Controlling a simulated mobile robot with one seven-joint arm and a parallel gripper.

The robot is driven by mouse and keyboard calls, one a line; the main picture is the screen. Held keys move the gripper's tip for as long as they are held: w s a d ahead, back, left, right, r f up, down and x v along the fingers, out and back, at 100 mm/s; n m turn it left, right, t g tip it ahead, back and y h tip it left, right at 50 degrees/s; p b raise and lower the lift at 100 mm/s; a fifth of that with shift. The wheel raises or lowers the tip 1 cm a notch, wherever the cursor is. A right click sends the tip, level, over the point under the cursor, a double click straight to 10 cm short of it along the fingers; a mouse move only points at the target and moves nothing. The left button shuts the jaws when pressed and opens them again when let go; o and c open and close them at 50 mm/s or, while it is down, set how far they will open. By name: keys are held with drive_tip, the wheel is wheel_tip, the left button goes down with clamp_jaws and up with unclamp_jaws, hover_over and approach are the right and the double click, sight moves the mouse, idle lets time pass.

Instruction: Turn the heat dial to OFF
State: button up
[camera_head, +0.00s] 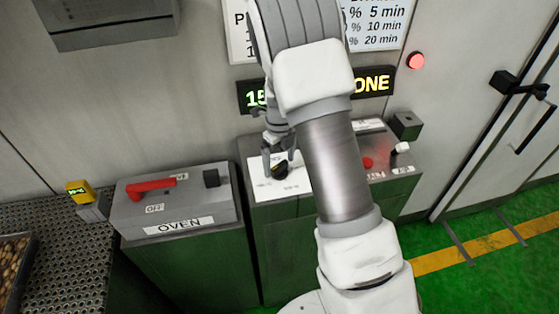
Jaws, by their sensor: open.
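The heat dial (281,171) is a small black knob with a yellowish mark, on a white plate on top of the middle grey control box. My gripper (279,160) is open and points down at the dial, with its fingers close above or beside it. I cannot tell whether the fingers touch the knob. The dial's labels are too small to read, and my arm hides part of the plate and box to the right.
The oven box (180,202) with a red lever (152,189) stands to the left. Right of my arm are a red button (367,163), a white-tipped lever (401,148) and a dark block (405,125). A lit display (374,83) and red lamp (416,60) are on the wall behind.

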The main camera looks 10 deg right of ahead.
drive_tip(key=shift+f, duration=0.15)
drive_tip(key=c, duration=1.3)
